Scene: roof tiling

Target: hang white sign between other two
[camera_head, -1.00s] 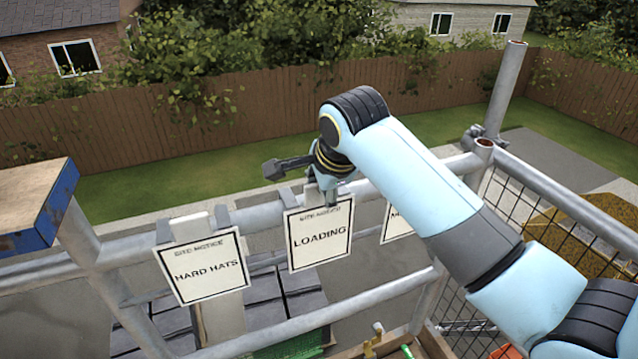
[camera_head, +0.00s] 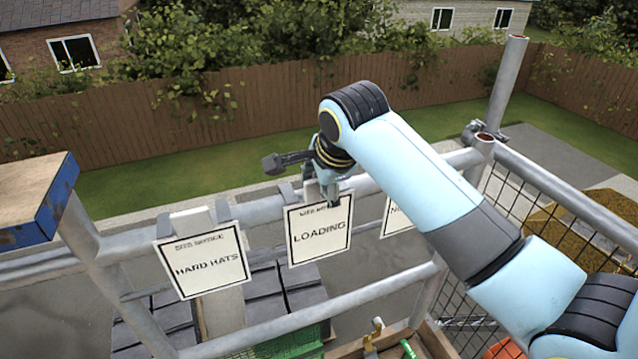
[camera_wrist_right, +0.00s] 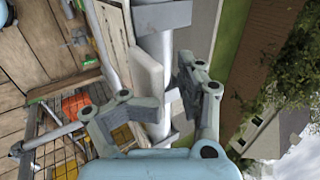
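The white LOADING sign (camera_head: 319,232) hangs on the front of the upper grey rail (camera_head: 258,212), between the HARD HATS sign (camera_head: 203,262) on its left and a third white sign (camera_head: 396,218) on its right. My arm hides much of the third sign. My right gripper (camera_head: 326,195) is at the LOADING sign's top edge. In the right wrist view, the gripper's fingers (camera_wrist_right: 160,95) stand apart on either side of a pale upright tab (camera_wrist_right: 149,76). A gap shows between the tab and the dark finger pad. My left gripper is not in view.
A lower rail (camera_head: 325,318) runs below the signs. A blue-edged wooden board (camera_head: 42,205) is at the left. A mesh guard (camera_head: 500,215) and a tall post (camera_head: 505,85) stand at the right. Dark stacked slabs (camera_head: 265,300) lie behind the rails.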

